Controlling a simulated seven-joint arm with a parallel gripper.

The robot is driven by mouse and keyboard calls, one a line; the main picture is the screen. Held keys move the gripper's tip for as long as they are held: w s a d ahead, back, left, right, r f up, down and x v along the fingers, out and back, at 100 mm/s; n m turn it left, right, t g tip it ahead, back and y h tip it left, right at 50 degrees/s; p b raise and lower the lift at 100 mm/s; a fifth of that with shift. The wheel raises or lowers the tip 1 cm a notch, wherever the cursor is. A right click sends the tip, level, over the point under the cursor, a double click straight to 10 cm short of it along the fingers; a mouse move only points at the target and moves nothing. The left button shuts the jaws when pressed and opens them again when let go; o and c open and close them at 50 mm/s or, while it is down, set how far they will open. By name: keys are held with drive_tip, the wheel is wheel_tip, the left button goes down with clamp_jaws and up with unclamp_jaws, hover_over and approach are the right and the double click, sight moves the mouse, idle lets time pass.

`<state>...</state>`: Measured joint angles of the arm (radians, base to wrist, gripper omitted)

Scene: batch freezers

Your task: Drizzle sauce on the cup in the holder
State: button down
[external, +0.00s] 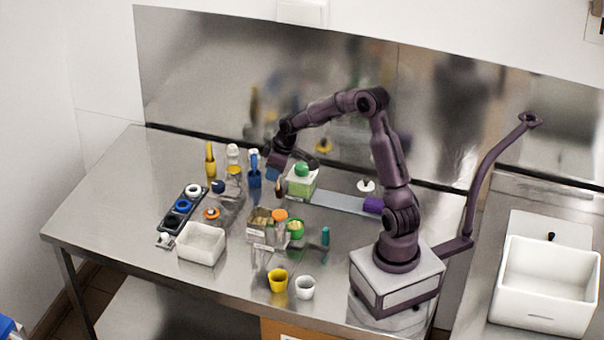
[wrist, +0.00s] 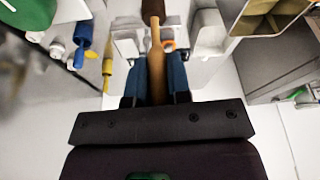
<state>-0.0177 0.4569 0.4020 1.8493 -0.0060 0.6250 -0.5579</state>
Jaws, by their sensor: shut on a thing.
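My gripper (external: 275,172) is shut on a brown sauce bottle (external: 279,188), held above the table at the back middle. In the wrist view the blue fingers of my gripper (wrist: 160,85) stand on both sides of the tan and brown bottle (wrist: 156,60), whose dark end points away from the camera. A small clear holder (external: 262,240) stands in front of my gripper, with an orange-topped item (external: 279,215) and a green cup (external: 296,229) at it. Whether the green cup sits inside the holder or beside it I cannot tell. The bottle is apart from them.
A green-lidded container (external: 301,182) stands close right of my gripper. Blue (external: 254,178) and yellow (external: 210,160) bottles stand to its left. A black rack (external: 170,222) and white bin (external: 201,244) are at left. Yellow (external: 278,281) and white (external: 304,288) cups stand in front.

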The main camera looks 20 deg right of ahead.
drive_tip(key=s+d+g, duration=0.1)
drive_tip(key=s+d, duration=0.1)
drive_tip(key=s, duration=0.2)
wheel_tip(320, 180, down, 6)
drive_tip(key=shift+d+h, duration=0.2)
drive_tip(key=shift+h, duration=0.2)
idle(0.4)
drive_tip(key=shift+w+a, duration=0.3)
drive_tip(key=shift+s+d, duration=0.25)
drive_tip(key=shift+d, duration=0.05)
idle(0.3)
drive_tip(key=shift+s+d, duration=0.2)
drive_tip(key=shift+d, duration=0.15)
wheel_tip(320, 180, up, 7)
idle(1.0)
